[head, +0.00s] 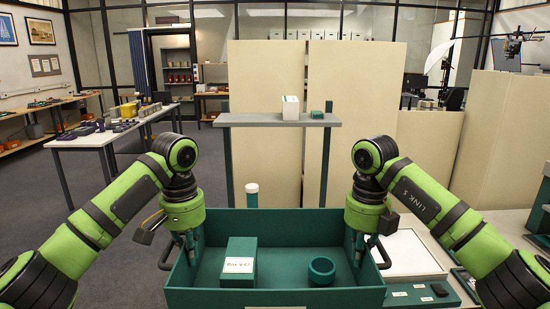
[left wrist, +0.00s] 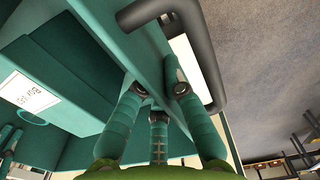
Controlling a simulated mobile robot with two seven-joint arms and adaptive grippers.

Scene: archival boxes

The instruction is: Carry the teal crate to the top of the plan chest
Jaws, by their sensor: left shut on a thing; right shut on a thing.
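The teal crate (head: 275,298) is open-topped and looks about level, close in front of me. It also shows in the left wrist view (left wrist: 145,50). It holds a teal box (head: 239,252) with a white label and a teal ring (head: 321,270). My left gripper (head: 190,248) is shut on its left wall, with fingers on both sides of the wall in the left wrist view (left wrist: 155,100). My right gripper (head: 357,248) is shut on its right wall. The crate's underside is hidden. I cannot tell for sure which surface is the plan chest.
A grey raised shelf (head: 262,120) behind the crate bears a white box (head: 290,107) and a small green box (head: 317,115). A white-topped cylinder (head: 252,193) shows past the far rim. A white tray (head: 408,250) lies close right. Floor at left is clear.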

